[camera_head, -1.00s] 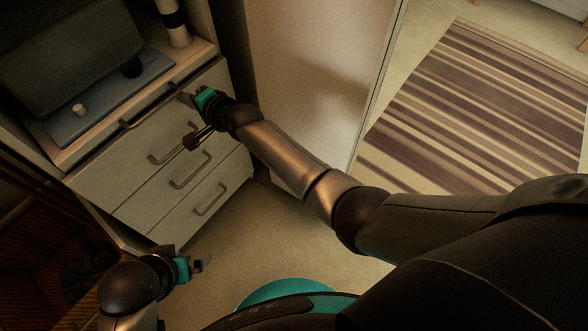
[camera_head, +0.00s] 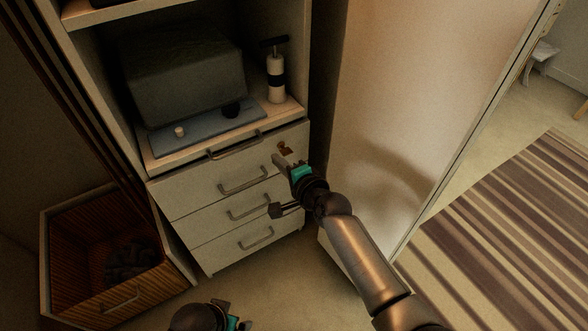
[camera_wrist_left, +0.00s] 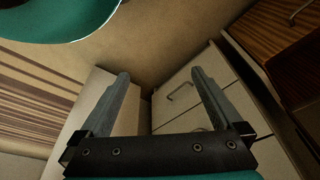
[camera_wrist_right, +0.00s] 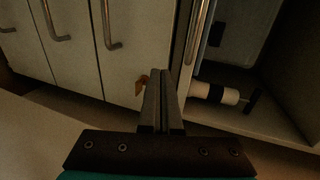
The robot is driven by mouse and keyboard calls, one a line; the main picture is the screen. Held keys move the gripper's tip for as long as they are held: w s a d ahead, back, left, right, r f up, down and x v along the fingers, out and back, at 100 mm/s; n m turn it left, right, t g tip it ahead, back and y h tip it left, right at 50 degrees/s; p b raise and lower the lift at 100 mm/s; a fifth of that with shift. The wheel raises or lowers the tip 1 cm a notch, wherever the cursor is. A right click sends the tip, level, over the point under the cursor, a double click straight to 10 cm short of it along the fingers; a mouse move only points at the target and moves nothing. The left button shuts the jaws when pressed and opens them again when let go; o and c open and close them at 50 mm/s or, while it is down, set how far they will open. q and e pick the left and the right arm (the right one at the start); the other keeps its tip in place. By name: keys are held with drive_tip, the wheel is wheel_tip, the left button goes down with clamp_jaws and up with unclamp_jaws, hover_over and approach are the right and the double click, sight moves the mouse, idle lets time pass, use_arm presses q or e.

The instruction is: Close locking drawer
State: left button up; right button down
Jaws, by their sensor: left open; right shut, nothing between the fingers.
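The white drawer unit (camera_head: 190,203) stands in the cabinet, its several fronts looking roughly flush. A small brass-coloured key or lock (camera_head: 285,147) sits at the upper right of the top large drawer front (camera_head: 215,172); it also shows in the right wrist view (camera_wrist_right: 140,84). My right gripper (camera_head: 278,160) is shut and empty, its fingertips just below and beside the key in the head view. I cannot tell whether they touch it. My left gripper (camera_wrist_left: 160,85) is open and empty, low in front of the drawers; it is partly cut off at the bottom of the head view.
A brown open drawer (camera_head: 75,220) stands out at left. A pale door panel (camera_head: 400,110) stands close at right.

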use_arm(q)
drive_tip(key=s+a+f+p, duration=0.2)
drive_tip(key=s+f+p, duration=0.1)
drive_tip(key=f, duration=0.3)
use_arm(e)
drive_tip(key=v, duration=0.6)
use_arm(q)
drive_tip(key=shift+s, duration=0.1)
use_arm(e)
drive_tip(key=shift+s, duration=0.1)
drive_tip(key=shift+d, duration=0.1)
